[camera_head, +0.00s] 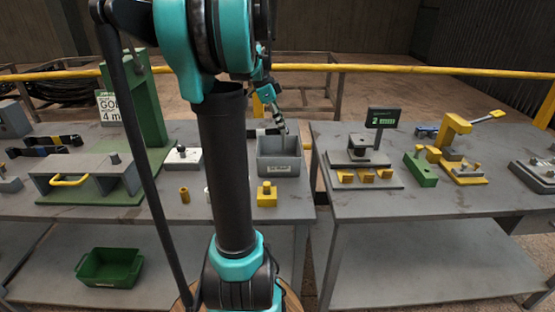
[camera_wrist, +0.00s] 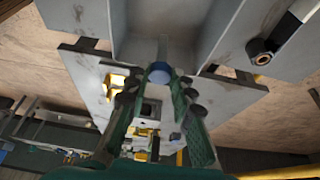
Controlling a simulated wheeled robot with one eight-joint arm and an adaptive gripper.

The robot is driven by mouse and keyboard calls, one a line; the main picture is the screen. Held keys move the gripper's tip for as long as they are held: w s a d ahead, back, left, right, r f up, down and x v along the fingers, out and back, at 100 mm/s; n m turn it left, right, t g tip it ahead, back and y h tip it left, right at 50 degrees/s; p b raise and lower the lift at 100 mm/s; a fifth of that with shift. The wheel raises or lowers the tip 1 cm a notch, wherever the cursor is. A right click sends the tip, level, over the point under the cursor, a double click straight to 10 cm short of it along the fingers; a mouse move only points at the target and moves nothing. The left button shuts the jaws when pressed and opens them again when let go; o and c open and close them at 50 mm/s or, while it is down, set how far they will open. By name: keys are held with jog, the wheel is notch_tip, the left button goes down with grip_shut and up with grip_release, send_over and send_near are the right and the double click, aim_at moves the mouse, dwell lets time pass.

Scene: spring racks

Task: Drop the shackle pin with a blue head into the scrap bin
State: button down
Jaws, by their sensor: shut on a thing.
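The shackle pin with a blue head (camera_wrist: 160,72) is between my gripper's (camera_wrist: 161,88) fingertips in the wrist view, its shank pointing away from me. My gripper is shut on it. In the head view my gripper (camera_head: 280,124) hangs over the back part of a grey open box (camera_head: 280,169) with a white label, apparently the scrap bin; the label is too small to read. The bin's wall also shows in the wrist view (camera_wrist: 205,38), with the pin in front of its opening. I cannot tell how far above the rim the pin is.
A yellow block (camera_head: 267,199) stands in front of the bin, and a small brass cylinder (camera_head: 184,195) to the left. A green stand (camera_head: 133,110) rises at the left. The right table (camera_head: 430,205) holds several fixtures across a gap. A green crate (camera_head: 109,268) is on the lower shelf.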

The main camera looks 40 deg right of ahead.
jog(key=shift+f, duration=1.5)
jog(key=c, duration=1.2)
grip_release()
jog(key=v, duration=1.2)
jog(key=shift+s, duration=0.1)
